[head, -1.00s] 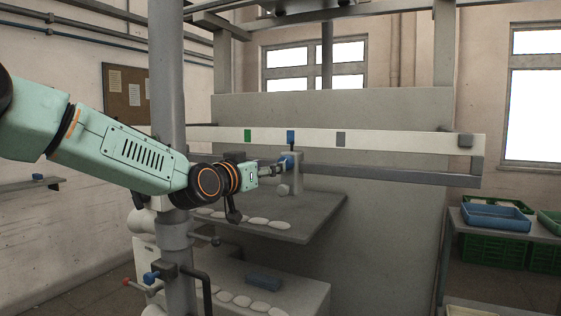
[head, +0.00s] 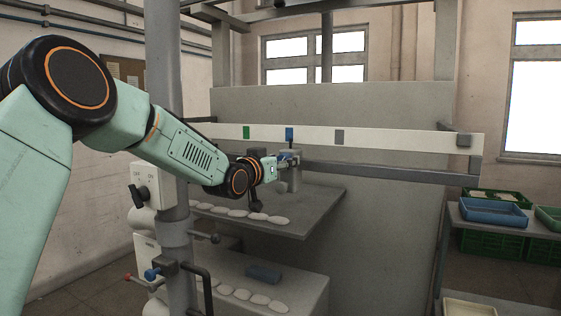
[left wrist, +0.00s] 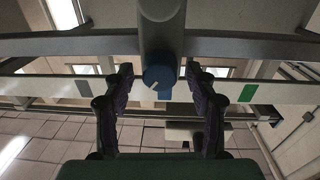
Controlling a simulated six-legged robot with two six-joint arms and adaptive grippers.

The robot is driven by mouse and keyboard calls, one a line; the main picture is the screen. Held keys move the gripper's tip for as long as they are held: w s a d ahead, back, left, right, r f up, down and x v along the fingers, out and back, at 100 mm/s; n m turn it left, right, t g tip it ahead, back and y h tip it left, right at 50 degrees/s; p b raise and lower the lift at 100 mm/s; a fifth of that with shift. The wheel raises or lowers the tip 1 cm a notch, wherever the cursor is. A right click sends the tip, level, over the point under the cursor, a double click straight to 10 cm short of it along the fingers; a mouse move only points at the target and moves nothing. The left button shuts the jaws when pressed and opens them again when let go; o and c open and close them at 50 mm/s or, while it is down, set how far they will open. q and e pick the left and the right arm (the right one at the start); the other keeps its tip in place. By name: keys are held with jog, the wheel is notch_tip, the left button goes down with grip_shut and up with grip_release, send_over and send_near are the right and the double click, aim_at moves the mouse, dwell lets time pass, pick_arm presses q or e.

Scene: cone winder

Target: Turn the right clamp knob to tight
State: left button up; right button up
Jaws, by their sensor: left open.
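A blue knob (left wrist: 158,78) with a pale line on its face sits on a grey block in the left wrist view. In the head view the grey clamp block (head: 294,172) hangs at the long rail (head: 400,143), just below a blue mark (head: 289,133). My left gripper (head: 285,162) reaches this block from the left. In the left wrist view my left gripper (left wrist: 159,72) is open, with one dark finger on each side of the knob. I cannot tell whether the fingers touch it. My right gripper is not in view.
The rail also bears a green mark (head: 246,132) and a grey mark (head: 339,137). A grey shelf (head: 300,215) with several white pads lies below. A grey post (head: 168,100) stands left of the clamp. A blue tray (head: 492,212) lies on a rack at right.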

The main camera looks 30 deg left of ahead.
pick_arm(q)
jog(key=shift+s+r, duration=0.1)
jog(key=shift+s, duration=0.15)
jog(key=c, duration=0.4)
jog(key=shift+w, duration=0.1)
jog(key=c, duration=0.7)
jog(key=shift+c, duration=0.2)
jog(key=shift+n, duration=0.3)
jog(key=n, duration=0.2)
jog(key=shift+a+n+b, duration=0.1)
jog(key=shift+n+b, duration=0.3)
jog(key=n, duration=0.4)
jog(key=shift+f+n+b, duration=0.25)
jog(key=shift+n+b, duration=0.05)
jog(key=n, duration=0.4)
jog(key=shift+n+y+b, duration=0.3)
jog(key=shift+n+b, duration=0.1)
jog(key=shift+n, duration=1.4)
jog(key=shift+t, duration=0.3)
